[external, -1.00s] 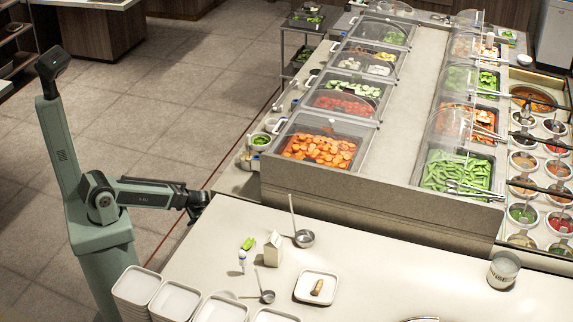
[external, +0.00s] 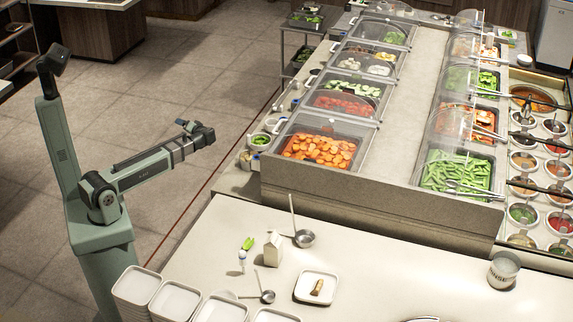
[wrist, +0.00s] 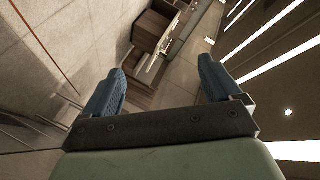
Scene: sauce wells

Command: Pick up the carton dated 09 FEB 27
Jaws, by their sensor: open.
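One small white gable-top carton (external: 272,249) stands upright on the pale counter. Its date is too small to read in the external view. My gripper shows in the wrist view (wrist: 160,92) with two blue ribbed fingers spread apart and nothing between them. In the external view my gripper (external: 187,126) is raised over the floor, up and to the left of the carton and well away from it. The wrist view points at the floor, cabinets and ceiling lights, and no carton shows there.
Close to the carton are a ladle (external: 304,238), a small white bottle (external: 242,260) and a green vegetable piece (external: 248,243). A square plate (external: 329,275) holds a brown item. Stacked white dishes (external: 136,286) stand at the front left. The covered food bar (external: 380,215) rises behind the counter.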

